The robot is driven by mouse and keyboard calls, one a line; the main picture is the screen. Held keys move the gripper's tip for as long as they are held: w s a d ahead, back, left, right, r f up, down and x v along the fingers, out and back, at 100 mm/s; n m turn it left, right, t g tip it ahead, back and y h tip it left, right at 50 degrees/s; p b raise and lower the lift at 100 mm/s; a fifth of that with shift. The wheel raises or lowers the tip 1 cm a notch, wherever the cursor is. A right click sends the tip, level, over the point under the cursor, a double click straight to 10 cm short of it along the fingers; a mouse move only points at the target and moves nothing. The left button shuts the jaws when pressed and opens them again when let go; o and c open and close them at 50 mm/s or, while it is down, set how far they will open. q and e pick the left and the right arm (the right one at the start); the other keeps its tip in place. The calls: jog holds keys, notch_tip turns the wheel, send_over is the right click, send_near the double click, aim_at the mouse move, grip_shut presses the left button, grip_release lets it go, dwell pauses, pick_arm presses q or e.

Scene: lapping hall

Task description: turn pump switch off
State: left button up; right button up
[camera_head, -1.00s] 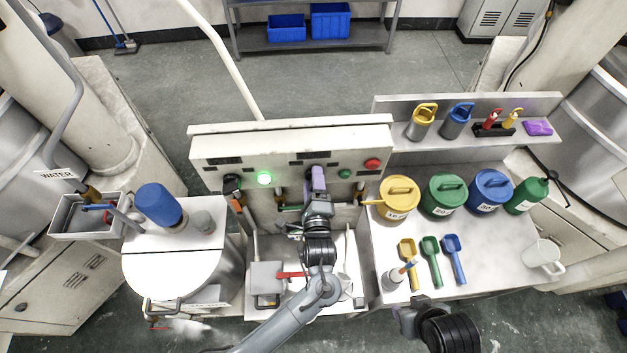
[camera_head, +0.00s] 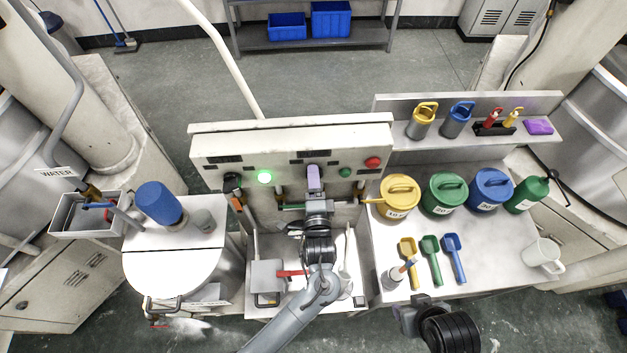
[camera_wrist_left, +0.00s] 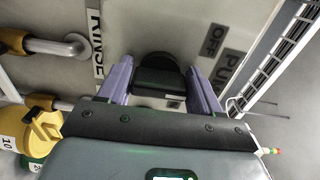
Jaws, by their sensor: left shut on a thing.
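The pump switch (camera_wrist_left: 158,76) is a black rotary knob on the pale panel in the left wrist view. My left gripper (camera_head: 314,172) is at the panel front in the head view, its purple fingers on either side of the knob and shut on it. The head view hides the knob behind the gripper. "OFF" and part of a "PU..." label (camera_wrist_left: 231,66) show beside the knob. The green lamp (camera_head: 264,178) on the panel is lit. My right gripper (camera_head: 408,317) is low at the right, away from the panel; its fingers are not clear.
A red button (camera_head: 372,162) and a small green button (camera_head: 345,173) sit right of my left gripper on the panel. Pipes run below. Lidded yellow (camera_head: 399,190), green and blue canisters stand on the right bench. A blue-capped bottle (camera_head: 158,203) stands at the left.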

pick_arm(q)
jog(key=o, duration=1)
jog(key=shift+c, duration=0.2)
jog(key=shift+s, duration=0.15)
jog(key=s+d+b, duration=0.1)
jog(key=s+b, duration=0.1)
jog(key=s, duration=0.8)
jog(key=shift+s, duration=0.25)
